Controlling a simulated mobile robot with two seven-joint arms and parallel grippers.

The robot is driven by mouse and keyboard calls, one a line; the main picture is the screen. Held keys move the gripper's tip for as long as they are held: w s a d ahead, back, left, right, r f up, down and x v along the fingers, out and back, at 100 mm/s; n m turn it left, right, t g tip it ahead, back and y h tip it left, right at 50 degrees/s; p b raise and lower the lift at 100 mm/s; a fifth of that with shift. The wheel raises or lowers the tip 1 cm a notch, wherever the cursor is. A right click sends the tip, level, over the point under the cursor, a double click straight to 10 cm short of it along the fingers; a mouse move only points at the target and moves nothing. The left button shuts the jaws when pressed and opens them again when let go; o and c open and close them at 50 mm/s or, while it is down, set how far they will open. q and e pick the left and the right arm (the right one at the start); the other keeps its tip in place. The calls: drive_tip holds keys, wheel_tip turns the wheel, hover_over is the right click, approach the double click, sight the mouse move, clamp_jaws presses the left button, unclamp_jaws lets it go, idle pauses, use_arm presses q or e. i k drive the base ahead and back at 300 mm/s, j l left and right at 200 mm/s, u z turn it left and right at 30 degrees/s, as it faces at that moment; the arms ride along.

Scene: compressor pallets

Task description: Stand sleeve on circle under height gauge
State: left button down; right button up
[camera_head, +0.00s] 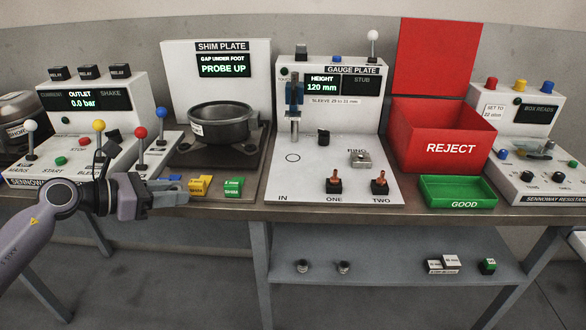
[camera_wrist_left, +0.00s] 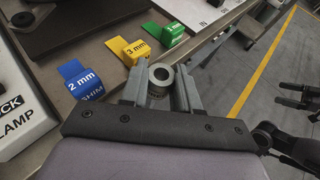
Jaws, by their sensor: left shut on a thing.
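My left gripper (camera_head: 158,192) is at the table's front edge, in front of the blue shim. In the left wrist view its two fingers are shut on a short grey sleeve (camera_wrist_left: 161,73), whose round open end shows. In the head view I cannot make out the sleeve clearly. The height gauge (camera_head: 294,96) hangs on the white gauge station at centre, its display reading 120 mm. The circle (camera_head: 292,157) is a thin ring drawn on the plate below it, and it is bare. Dark parts that look like my right gripper (camera_wrist_left: 296,95) show at the wrist view's right edge; their opening is unclear.
Blue (camera_wrist_left: 82,82), yellow (camera_head: 199,186) and green (camera_head: 233,187) shims stand along the front edge. A red reject bin (camera_head: 440,143) and green tray (camera_head: 457,192) stand right. Small parts lie on the lower shelf (camera_head: 385,270).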

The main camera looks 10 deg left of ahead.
sight(294, 159)
drive_tip(key=i+l, duration=0.25)
drive_tip(key=i, duration=0.2)
drive_tip(key=i+l+z, duration=0.1)
drive_tip(key=i+l, duration=0.15)
drive_tip(key=i, duration=0.2)
